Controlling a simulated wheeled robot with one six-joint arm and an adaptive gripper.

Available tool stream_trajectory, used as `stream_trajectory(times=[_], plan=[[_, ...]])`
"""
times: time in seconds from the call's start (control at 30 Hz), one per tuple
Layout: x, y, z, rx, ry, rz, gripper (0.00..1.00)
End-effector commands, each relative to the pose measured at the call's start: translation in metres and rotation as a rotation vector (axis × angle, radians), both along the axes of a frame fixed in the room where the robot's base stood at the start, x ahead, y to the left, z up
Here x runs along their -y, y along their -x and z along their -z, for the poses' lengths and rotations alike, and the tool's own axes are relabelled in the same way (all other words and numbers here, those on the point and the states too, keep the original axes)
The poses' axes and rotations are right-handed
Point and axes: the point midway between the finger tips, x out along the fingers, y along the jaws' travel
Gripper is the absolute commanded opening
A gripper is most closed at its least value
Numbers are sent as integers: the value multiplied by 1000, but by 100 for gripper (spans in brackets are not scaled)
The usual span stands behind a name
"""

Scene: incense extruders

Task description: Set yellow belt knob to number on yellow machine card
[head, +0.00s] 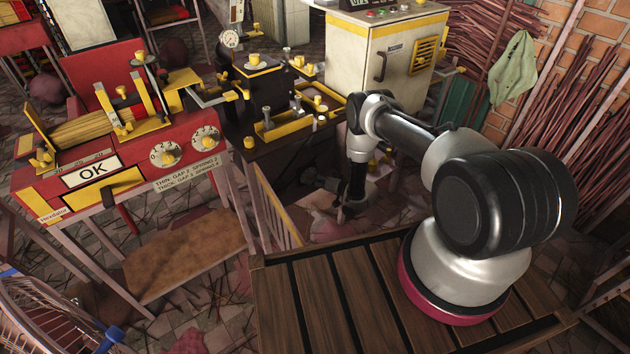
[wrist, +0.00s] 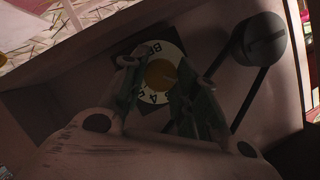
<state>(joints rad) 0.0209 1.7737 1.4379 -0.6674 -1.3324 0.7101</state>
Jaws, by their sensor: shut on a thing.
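In the wrist view, a round yellow knob (wrist: 160,75) sits at the middle of a white dial (wrist: 158,98) on a dark square plate. The dial has black lettering that seems to start with "BE", and digits including 4 and 5 show at its lower edge. My gripper (wrist: 158,76) has one finger on each side of the knob and is shut on it. The knob's pointer and the rest of the dial are hard to read in the shade. In the head view my arm reaches down beside the dark machine table (head: 285,150), and the knob is hidden there. I see no readable yellow machine card.
A dark pulley (wrist: 264,38) with a belt is close right of the dial. A red machine (head: 120,180) with an OK sign and two dials stands at left. A cream and yellow cabinet (head: 375,95) stands behind. Bundled sticks (head: 585,100) lean at right.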

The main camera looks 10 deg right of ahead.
Motion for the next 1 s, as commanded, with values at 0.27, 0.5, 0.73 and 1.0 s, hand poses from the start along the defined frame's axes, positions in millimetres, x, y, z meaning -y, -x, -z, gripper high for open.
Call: stream_trajectory(times=[0.27,0.5,0.73,1.0], plan=[[1,0,1,-46,-112,1,6],[2,-1,1,-59,-144,2,6],[2,-1,1,-59,-146,2,6],[2,-1,1,-59,-145,2,52]])
